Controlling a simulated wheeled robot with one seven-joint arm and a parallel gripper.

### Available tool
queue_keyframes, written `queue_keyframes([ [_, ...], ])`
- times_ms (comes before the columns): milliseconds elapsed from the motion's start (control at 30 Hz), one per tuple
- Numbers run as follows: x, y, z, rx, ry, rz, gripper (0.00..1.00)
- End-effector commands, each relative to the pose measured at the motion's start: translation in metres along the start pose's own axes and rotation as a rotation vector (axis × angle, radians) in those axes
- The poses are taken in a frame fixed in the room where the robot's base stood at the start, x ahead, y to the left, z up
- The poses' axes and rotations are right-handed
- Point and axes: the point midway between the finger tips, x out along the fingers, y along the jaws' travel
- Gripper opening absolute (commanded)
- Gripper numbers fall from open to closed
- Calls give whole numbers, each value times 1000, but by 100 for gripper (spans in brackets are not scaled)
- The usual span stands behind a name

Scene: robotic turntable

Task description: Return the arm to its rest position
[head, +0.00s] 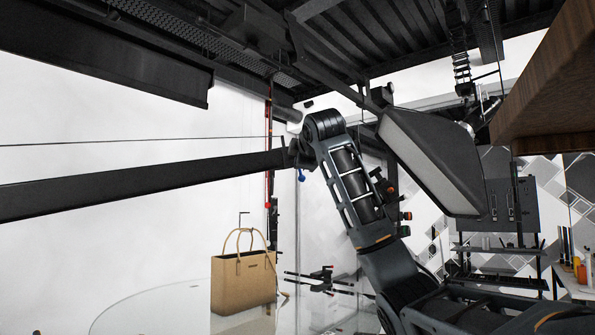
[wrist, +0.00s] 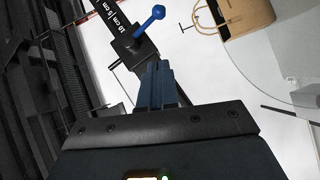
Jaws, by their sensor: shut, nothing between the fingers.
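My gripper (wrist: 155,84) shows in the wrist view, its dark blue fingers closed together with nothing between them. Its dark palm fills the bottom of that view. Beyond the fingertips is a black bar (wrist: 128,34) marked in centimetres, with a blue knob (wrist: 150,19). I cannot tell whether the fingertips touch it. I cannot make out my gripper in the head view. A jointed dark arm (head: 352,187) rises there from the lower right; I cannot tell from the picture whether it is mine.
A long black beam (head: 140,184) crosses from the left to the arm's upper joint. A lamp panel (head: 432,160) hangs right of it. A tan bag (head: 242,284) stands on a round glass turntable (head: 150,315). A wooden board (head: 550,85) juts in at upper right.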

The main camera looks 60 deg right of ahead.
Motion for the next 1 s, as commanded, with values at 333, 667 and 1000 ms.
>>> queue_keyframes([
  [333, -18, 1, 0, 0, 1, 1, 0],
  [667, -1, -48, -18, 61, 62, -27, 0],
  [1000, 16, -222, -83, 312, 254, -116, 0],
])
